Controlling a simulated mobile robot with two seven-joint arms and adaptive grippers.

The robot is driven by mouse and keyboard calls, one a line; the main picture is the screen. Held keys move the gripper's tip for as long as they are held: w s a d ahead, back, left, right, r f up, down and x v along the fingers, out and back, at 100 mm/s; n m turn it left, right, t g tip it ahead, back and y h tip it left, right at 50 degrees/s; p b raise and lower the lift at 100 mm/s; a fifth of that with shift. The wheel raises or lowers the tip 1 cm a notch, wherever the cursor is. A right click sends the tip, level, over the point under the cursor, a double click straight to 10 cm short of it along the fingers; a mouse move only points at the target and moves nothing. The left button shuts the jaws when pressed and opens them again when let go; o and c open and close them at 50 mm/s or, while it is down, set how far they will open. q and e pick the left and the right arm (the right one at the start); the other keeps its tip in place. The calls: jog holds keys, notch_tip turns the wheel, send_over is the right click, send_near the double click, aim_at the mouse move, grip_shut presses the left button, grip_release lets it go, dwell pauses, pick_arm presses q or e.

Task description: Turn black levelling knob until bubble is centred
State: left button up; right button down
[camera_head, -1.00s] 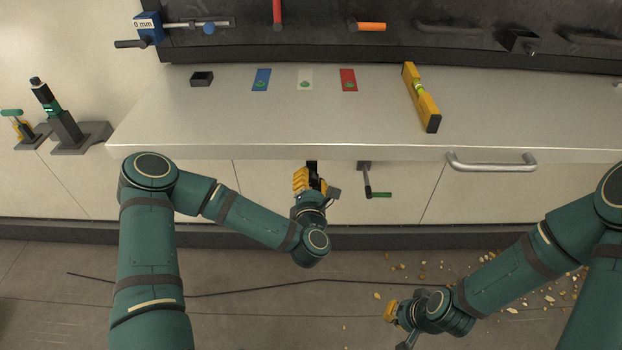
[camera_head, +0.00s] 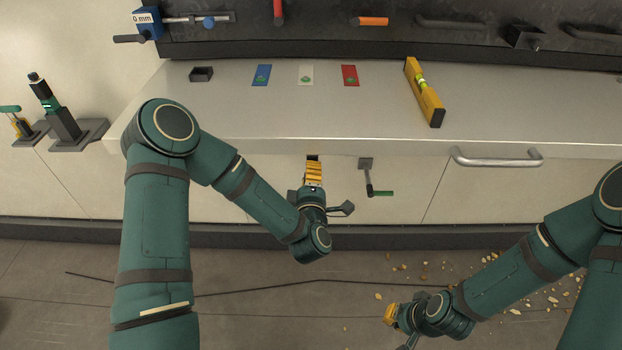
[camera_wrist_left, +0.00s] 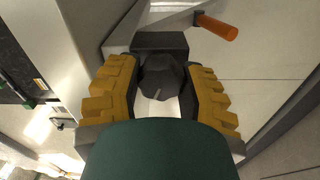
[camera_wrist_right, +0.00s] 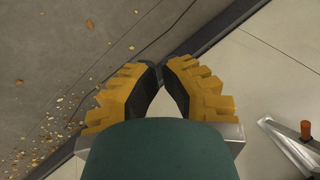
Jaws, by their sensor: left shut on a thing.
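The black knob (camera_wrist_left: 160,77) sits on a dark block below the worktop edge, between the two yellow fingers of my left gripper (camera_wrist_left: 160,90). My left gripper (camera_head: 313,172) is shut on it; in the head view the fingers mostly hide the knob. A yellow spirit level (camera_head: 431,106) lies on the worktop at the right, with a bright green vial (camera_head: 421,81). The bubble's place in the vial is too small to tell. My right gripper (camera_head: 389,314) hangs low over the floor, away from the knob. Its fingertips meet, empty, in the right wrist view (camera_wrist_right: 161,72).
The pale worktop (camera_head: 340,115) carries blue (camera_head: 261,75), white (camera_head: 306,75) and red (camera_head: 349,75) cards and a small black box (camera_head: 201,74). A crank with a green handle (camera_head: 380,193) hangs right of my left gripper. A metal bar handle (camera_head: 497,158) is further right.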

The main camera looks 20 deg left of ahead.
pick_arm(q)
jog(key=m+b, duration=0.3)
jog(key=m, duration=0.2)
jog(key=shift+m, duration=0.3)
jog(key=m+b, duration=0.3)
jog(key=m, duration=0.1)
jog(key=shift+d+r, duration=0.1)
jog(key=shift+r, duration=0.05)
jog(key=shift+m, duration=0.3)
pick_arm(e)
notch_tip(320, 180, down, 7)
jog(key=s, duration=0.2)
jog(key=shift+a+r+g, duration=0.15)
jog(key=shift+a+g, duration=0.05)
jog(key=shift+g, duration=0.2)
pick_arm(q)
jog(key=shift+w+r, duration=0.1)
jog(key=o, duration=1.2)
